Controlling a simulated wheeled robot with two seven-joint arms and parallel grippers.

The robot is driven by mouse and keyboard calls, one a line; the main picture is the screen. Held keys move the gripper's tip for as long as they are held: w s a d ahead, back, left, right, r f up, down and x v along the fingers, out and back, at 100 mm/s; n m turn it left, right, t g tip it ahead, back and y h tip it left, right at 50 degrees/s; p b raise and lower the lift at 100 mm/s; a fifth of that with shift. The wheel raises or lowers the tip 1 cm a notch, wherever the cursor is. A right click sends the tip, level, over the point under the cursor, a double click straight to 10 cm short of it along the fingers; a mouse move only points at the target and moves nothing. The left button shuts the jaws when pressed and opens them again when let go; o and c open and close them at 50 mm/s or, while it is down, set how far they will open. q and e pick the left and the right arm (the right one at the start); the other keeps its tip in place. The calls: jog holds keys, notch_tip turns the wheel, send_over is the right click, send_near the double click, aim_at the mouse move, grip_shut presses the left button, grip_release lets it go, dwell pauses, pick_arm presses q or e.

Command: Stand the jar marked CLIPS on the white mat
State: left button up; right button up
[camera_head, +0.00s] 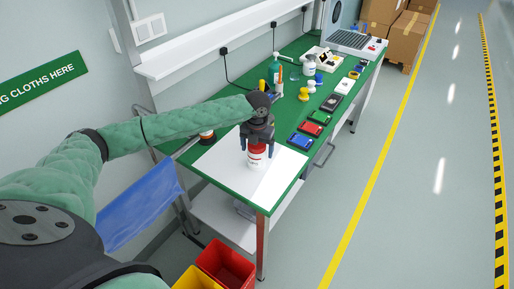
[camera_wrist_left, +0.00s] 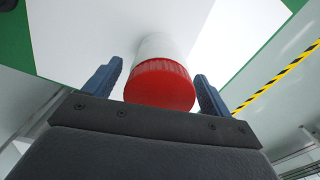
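A white jar with a red lid (camera_head: 256,148) stands upright on the white mat (camera_head: 218,163), near its middle. Its marking is too small to read. My left gripper (camera_head: 257,146) is above it, pointing down, with one finger on each side of the lid. In the left wrist view the red lid (camera_wrist_left: 160,84) lies between the two blue fingers (camera_wrist_left: 158,84), with narrow gaps beside the jar, so the gripper looks open. Another jar (camera_head: 207,136), partly hidden by my left arm, stands at the mat's far left edge. My right gripper is not in view.
Yellow items (camera_head: 303,94), bottles (camera_head: 308,66) and a green pump bottle (camera_head: 274,68) stand farther back. Red and yellow bins (camera_head: 226,262) are below the front edge.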

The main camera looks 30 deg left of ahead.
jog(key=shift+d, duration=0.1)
pick_arm(q)
jog(key=shift+r, duration=0.45)
notch_tip(320, 180, up, 10)
jog(key=b, duration=0.4)
jog(key=shift+r, duration=0.7)
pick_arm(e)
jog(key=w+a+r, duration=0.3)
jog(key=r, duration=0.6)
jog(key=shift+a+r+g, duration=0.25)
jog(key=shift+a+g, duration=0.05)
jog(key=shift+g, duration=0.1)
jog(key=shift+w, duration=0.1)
